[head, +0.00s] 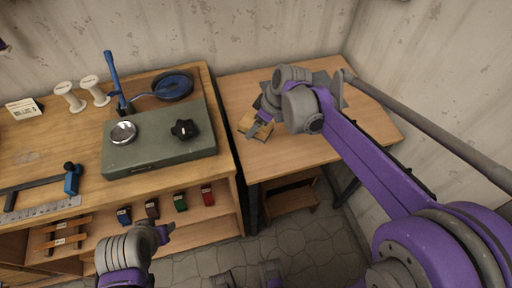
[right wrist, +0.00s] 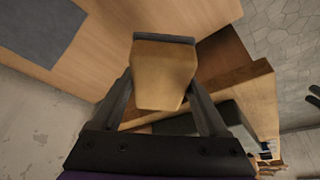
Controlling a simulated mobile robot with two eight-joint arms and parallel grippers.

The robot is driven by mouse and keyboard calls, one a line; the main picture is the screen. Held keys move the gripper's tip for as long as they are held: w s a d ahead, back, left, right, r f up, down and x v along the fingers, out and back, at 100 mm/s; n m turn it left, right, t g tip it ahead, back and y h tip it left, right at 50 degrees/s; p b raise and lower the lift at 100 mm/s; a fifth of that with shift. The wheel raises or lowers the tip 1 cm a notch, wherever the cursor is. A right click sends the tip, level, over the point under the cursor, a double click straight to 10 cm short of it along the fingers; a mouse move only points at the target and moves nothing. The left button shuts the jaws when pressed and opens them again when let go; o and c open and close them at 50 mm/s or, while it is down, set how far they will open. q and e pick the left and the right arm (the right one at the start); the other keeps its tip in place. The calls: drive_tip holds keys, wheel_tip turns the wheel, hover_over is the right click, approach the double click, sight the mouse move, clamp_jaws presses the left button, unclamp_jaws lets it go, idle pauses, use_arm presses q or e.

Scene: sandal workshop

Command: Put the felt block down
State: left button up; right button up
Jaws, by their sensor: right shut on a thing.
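The felt block (right wrist: 165,75) is a tan wooden block with a dark grey layer along one end. My right gripper (right wrist: 160,92) is shut on it, one finger on each side, in the right wrist view. In the head view the block (head: 262,131) shows in my right gripper (head: 256,124), over the left part of the small wooden table (head: 290,152). I cannot tell whether it touches the tabletop. My left gripper (head: 166,233) is low in front of the workbench, away from the block; its fingers are too unclear to read.
A dark grey mat (head: 327,84) lies at the table's back, partly behind my right arm. The workbench (head: 60,150) on the left carries a green-grey box (head: 160,155), a blue tool (head: 113,75) and white spools (head: 90,88). Bare tabletop lies in front of the block.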

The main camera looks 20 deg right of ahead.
sight(254, 147)
wheel_tip(254, 147, down, 9)
drive_tip(key=shift+f+b, duration=0.1)
drive_tip(key=shift+b, duration=0.3)
drive_tip(key=shift+f, duration=0.2)
drive_tip(key=o, duration=1.1)
drive_tip(key=shift+s, duration=0.15)
drive_tip(key=shift+f, duration=0.1)
